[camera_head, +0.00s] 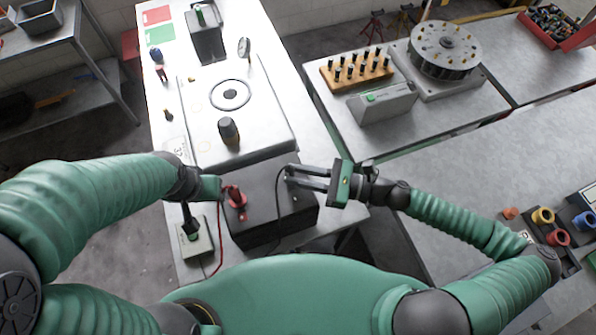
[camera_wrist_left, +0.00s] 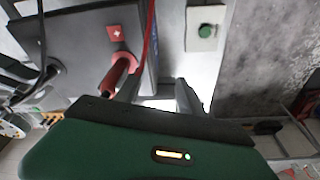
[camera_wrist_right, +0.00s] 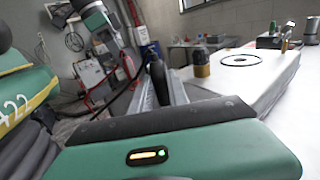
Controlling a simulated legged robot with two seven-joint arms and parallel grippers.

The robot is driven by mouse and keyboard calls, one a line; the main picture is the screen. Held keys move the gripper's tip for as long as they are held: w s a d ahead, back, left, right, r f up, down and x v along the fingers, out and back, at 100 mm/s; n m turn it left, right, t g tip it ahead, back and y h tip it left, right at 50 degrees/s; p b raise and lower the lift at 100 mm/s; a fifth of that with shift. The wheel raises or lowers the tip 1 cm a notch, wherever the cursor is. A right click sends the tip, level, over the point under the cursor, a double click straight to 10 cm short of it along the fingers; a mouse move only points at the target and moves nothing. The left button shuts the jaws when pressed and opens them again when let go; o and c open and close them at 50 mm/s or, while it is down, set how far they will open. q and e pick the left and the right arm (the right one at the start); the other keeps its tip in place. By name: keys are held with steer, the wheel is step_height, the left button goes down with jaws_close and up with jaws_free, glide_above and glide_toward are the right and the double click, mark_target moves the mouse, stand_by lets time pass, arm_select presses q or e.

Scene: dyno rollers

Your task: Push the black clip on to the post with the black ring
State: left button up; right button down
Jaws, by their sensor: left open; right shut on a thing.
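The black battery box (camera_head: 268,212) stands at the near end of the white bench. My right gripper (camera_head: 291,177) is over the box's right part, shut on the black clip, which is hard to make out there. In the right wrist view the dark clip (camera_wrist_right: 158,78) stands between the fingers. The post with the black ring is not clearly visible; I cannot tell whether the clip touches it. The red clip (camera_head: 236,197) is at the box's left side, beside a red plus mark in the left wrist view. My left gripper (camera_wrist_left: 158,92) is open and empty close beside the red clip (camera_wrist_left: 117,73).
A black cable (camera_head: 278,205) hangs over the box and a red cable (camera_head: 219,235) runs down its left side. A small box with a green button (camera_head: 194,236) sits left of the battery box. A black-knobbed part (camera_head: 229,131) stands behind it on the white bench.

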steer(key=shift+f, duration=0.1)
steer(key=c, duration=1.2)
jaws_free()
steer(key=p+v, duration=0.2)
steer(key=v, duration=1.5)
